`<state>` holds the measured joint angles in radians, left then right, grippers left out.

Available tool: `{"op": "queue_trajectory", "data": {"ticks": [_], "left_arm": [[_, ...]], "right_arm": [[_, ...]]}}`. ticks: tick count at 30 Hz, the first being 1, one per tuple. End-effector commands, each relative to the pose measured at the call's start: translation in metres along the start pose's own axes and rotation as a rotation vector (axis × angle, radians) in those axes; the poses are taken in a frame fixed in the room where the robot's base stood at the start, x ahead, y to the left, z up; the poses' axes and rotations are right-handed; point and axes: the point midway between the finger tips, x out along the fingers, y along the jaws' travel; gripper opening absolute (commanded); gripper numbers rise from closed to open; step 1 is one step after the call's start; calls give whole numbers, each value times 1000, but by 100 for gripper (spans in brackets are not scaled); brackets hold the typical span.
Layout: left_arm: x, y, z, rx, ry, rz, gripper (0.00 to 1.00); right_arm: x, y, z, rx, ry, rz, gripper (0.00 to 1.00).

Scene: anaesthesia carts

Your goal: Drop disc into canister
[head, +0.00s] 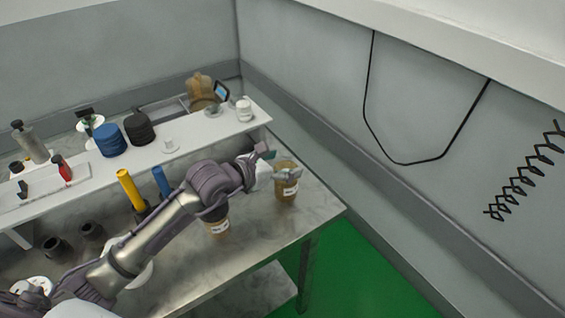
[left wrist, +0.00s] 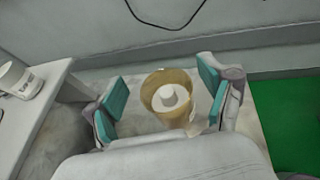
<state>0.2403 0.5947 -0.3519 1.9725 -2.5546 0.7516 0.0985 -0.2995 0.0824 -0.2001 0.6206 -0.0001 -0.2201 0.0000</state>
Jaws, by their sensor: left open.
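An amber canister (head: 287,190) with a white label stands near the right end of the metal table. In the left wrist view, I look down into this canister (left wrist: 162,80); a small round white piece (left wrist: 168,95) shows inside its mouth. I cannot tell whether that piece is the disc. My left gripper (head: 276,165) is over the canister, open, with nothing held between its fingers. In the left wrist view its teal finger pads (left wrist: 164,98) are on either side of the canister's mouth. My right gripper is not in view.
A second amber canister (head: 217,228) stands partly behind my left arm. A raised white shelf (head: 190,148) carries blue discs (head: 110,139), black discs (head: 139,128) and a white jar (head: 244,110). A yellow cylinder (head: 130,187) stands on the table. Green floor (head: 345,260) lies past the table's right edge.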

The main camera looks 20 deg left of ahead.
Motion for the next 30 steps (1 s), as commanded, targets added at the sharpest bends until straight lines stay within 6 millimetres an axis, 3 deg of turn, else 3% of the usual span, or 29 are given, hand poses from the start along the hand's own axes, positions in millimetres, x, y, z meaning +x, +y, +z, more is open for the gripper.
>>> {"op": "queue_trajectory", "data": {"ticks": [8,21,30], "left_arm": [[-2,0,6,0,-1,0,81],[-26,0,64,1,-2,0,81],[-27,0,65,0,0,0,81]], "right_arm": [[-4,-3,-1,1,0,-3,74],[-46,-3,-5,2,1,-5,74],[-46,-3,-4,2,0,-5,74]]}}
